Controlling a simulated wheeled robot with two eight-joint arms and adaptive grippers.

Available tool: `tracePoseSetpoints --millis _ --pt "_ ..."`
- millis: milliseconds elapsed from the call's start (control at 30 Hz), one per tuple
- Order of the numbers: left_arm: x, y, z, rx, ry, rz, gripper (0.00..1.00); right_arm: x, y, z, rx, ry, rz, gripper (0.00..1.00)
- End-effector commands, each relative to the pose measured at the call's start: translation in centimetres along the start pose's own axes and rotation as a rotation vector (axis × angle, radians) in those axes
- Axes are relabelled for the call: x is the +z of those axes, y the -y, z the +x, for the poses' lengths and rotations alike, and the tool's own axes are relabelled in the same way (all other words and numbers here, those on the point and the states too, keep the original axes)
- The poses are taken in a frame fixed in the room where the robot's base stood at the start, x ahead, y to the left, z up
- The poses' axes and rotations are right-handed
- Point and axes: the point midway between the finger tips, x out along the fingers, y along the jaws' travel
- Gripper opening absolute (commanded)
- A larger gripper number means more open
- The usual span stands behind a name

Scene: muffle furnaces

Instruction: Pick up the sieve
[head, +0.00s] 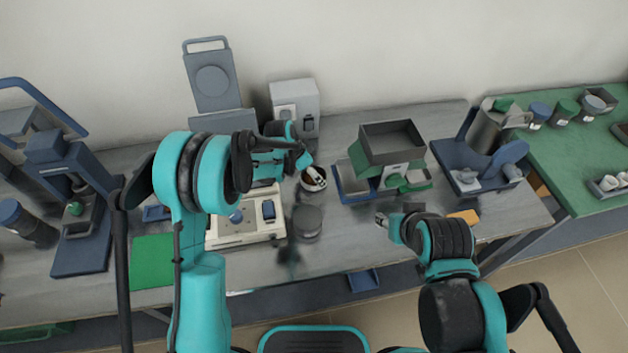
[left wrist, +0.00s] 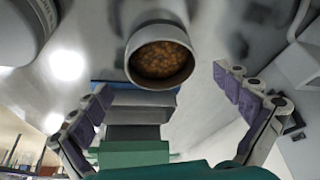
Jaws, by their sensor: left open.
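A round, pale-rimmed cup (head: 314,179) with brown contents stands on the grey bench; it may be the sieve, but I cannot tell for sure. In the left wrist view the cup (left wrist: 160,62) shows brown grains inside and lies ahead of and between my open fingers. My left gripper (head: 304,164) is at the cup's upper left side in the head view; its padded fingers (left wrist: 165,88) are spread and hold nothing. A dark grey round container (head: 307,221) stands just below the cup. My right gripper (head: 384,218) is over the bench to the right, its fingers unclear.
A green-and-grey boxy device (head: 391,146) stands right of the cup. A cream instrument (head: 246,232) is left, and a grey box (head: 294,98) behind. A blue machine (head: 480,160) is farther right. Some bench is bare near my right gripper.

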Motion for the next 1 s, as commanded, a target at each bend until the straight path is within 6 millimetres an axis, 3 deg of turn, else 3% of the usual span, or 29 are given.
tracePoseSetpoints --millis 100,200,433,600,667,1000 --pt "0.3 0.2 2.3 0.0 0.0 0.0 1.0 0.6 0.0 0.8 0.0 0.0 0.0 0.4" --pt "0.3 0.2 3.3 -0.001 0.0 -0.001 1.0 0.7 0.0 1.0 0.0 0.0 0.0 0.4" --pt "0.3 0.2 3.3 -0.001 0.0 -0.002 1.0 0.7 0.0 0.9 0.0 0.0 0.0 0.4" --pt "0.2 0.2 3.3 -0.001 0.0 -0.001 0.55 0.7 0.0 0.9 0.0 0.0 0.0 0.4" --pt "0.3 0.2 3.3 -0.001 0.0 -0.001 0.42 0.7 0.0 0.9 0.0 0.0 0.0 0.4" --pt "0.1 0.2 3.0 -0.001 0.0 -0.001 0.42 0.6 0.0 0.8 0.0 0.0 0.0 0.4"
